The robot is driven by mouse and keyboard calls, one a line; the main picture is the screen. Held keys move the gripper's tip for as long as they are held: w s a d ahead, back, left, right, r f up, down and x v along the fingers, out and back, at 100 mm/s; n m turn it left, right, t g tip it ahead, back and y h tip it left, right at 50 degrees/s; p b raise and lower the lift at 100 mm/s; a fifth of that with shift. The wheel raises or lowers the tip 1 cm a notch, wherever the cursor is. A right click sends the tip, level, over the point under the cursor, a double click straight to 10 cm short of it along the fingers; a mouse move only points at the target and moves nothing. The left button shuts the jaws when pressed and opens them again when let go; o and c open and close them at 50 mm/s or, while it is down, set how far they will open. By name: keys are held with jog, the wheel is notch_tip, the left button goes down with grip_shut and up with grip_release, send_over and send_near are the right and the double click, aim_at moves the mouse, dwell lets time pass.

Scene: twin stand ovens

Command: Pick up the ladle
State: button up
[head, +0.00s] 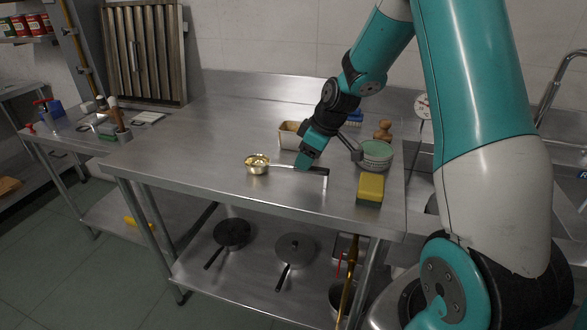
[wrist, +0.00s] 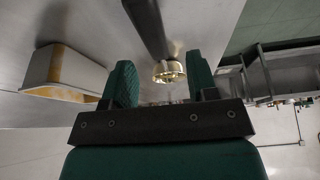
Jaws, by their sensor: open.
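The ladle (head: 257,167) lies on the steel table. Its brass bowl is at the left, and its thin handle runs right to a bent end beside my gripper. My gripper (head: 303,163) is low over the handle, to the right of the bowl. In the wrist view, the ladle's bowl (wrist: 169,72) shows in the gap between the two green fingers of my gripper (wrist: 162,78), farther out. The fingers are apart. Part of the handle is hidden by the gripper, and I cannot tell whether the fingers touch it.
A loaf tin (head: 289,135) stands close behind my gripper; it also shows in the wrist view (wrist: 60,72). A round green-topped tin (head: 376,154) and a yellow sponge block (head: 370,188) stand to the right. The steel table (head: 190,165) is clear left of the ladle.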

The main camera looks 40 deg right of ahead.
jog(key=shift+w+p+x, duration=0.2)
jog(key=shift+p+x, duration=0.35)
jog(key=shift+x, duration=2.2)
grip_shut()
jog(key=shift+r, duration=0.15)
